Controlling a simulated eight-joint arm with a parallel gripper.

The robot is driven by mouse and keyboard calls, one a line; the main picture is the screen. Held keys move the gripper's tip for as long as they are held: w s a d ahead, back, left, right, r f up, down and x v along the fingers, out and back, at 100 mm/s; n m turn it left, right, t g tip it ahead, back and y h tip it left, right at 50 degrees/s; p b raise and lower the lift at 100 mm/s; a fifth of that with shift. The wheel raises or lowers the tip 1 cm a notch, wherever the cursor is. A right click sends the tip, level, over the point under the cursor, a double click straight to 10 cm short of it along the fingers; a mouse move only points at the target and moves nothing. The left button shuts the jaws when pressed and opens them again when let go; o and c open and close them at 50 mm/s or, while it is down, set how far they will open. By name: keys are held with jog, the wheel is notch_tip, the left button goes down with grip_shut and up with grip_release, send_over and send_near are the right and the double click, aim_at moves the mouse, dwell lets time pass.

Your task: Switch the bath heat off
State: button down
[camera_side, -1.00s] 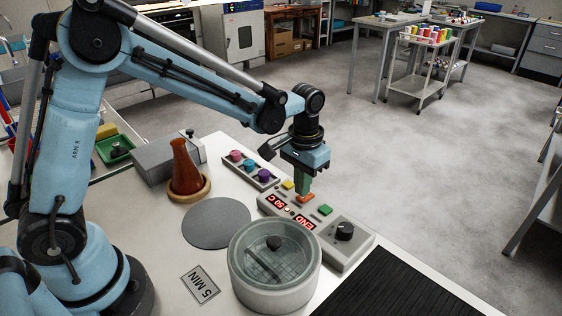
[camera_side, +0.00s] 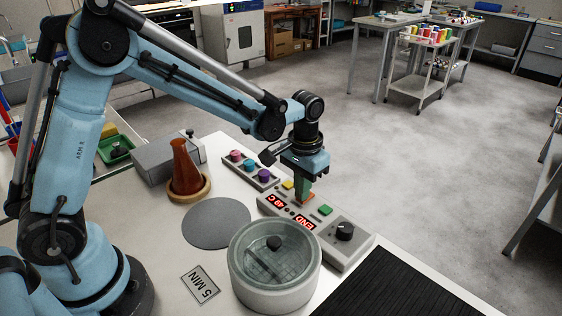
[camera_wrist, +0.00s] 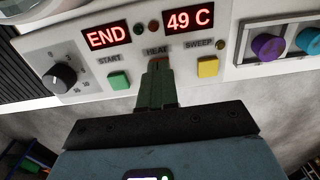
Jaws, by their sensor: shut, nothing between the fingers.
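The bath's control panel (camera_side: 332,247) has a red display reading 49 C (camera_wrist: 189,19) and another reading END (camera_wrist: 107,36). Below them are a green START button (camera_wrist: 119,80), the HEAT button (camera_wrist: 158,59) and a yellow SWEEP button (camera_wrist: 207,67). My gripper (camera_wrist: 157,68) is shut and empty, pointing down with its fingertips at the HEAT button. The fingertips hide most of that orange-red button; I cannot tell whether it is pressed. In the side view my gripper (camera_side: 303,194) is over the same spot. Two small indicator lamps (camera_wrist: 147,27) look dark.
The round bath (camera_side: 275,280) with a clear lid stands in front of the panel. A black knob (camera_side: 344,232) is at the panel's right end. A rack with coloured caps (camera_side: 250,168), a brown flask (camera_side: 184,165), a grey disc (camera_side: 217,222) and a 5 MIN plate (camera_side: 200,284) are nearby.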

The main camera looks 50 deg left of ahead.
notch_tip(320, 180, up, 7)
dwell(0.9)
jog(key=s+a+r+t, duration=0.1)
jog(key=s+a+t, duration=0.2)
jog(key=s, duration=0.3)
jog(key=s+a+r+t, duration=0.2)
jog(key=s+a+t, duration=0.1)
jog(key=s, duration=0.4)
jog(key=shift+r+t, duration=0.2)
jog(key=shift+t, duration=0.4)
jog(key=shift+s+a, duration=0.1)
dwell(0.4)
